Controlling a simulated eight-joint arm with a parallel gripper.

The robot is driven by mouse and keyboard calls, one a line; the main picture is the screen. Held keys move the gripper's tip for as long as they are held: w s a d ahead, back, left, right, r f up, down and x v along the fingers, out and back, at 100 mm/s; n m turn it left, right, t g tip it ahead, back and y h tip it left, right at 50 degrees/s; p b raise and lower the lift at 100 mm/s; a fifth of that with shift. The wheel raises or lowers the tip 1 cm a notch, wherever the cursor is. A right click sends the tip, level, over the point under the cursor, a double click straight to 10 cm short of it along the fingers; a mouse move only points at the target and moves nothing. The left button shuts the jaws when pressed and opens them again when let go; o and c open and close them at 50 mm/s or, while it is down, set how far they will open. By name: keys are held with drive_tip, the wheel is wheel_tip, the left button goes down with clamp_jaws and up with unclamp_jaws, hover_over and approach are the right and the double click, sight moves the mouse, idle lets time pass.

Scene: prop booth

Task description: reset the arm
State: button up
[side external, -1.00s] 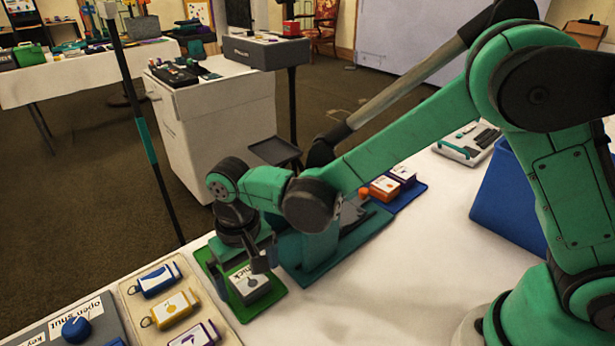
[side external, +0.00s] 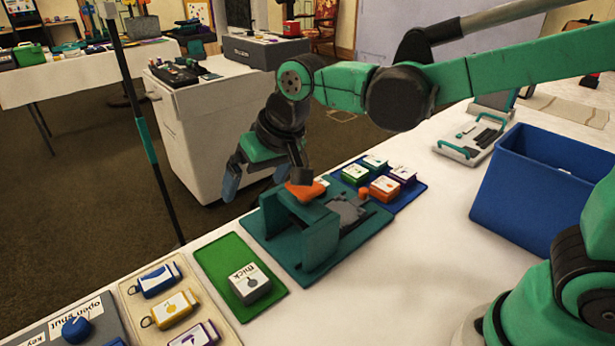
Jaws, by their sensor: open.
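My gripper (side external: 262,180) is raised above the table's far edge, left of the teal stand (side external: 318,240). Its fingers point down, open, with nothing seen between them. The nearer finger overlaps an orange piece (side external: 306,190) on top of the stand in the picture; I cannot tell whether they touch. A white-topped block marked "thick" (side external: 250,283) sits on the green mat (side external: 215,258), clear of my gripper.
A blue tray (side external: 412,193) holds several small labelled boxes. A tall blue bin (side external: 545,190) stands at the right. Key tags lie on a beige board (side external: 134,305) at the front left. White table (side external: 390,290) is bare at the front middle.

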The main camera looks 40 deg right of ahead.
drive_tip(key=s+d+t+h, duration=0.1)
drive_tip(key=s+d+t, duration=0.1)
drive_tip(key=s+d, duration=0.8)
drive_tip(key=shift+d+f+h, duration=0.3)
drive_tip(key=shift+d+h, duration=0.1)
drive_tip(key=shift+d, duration=0.5)
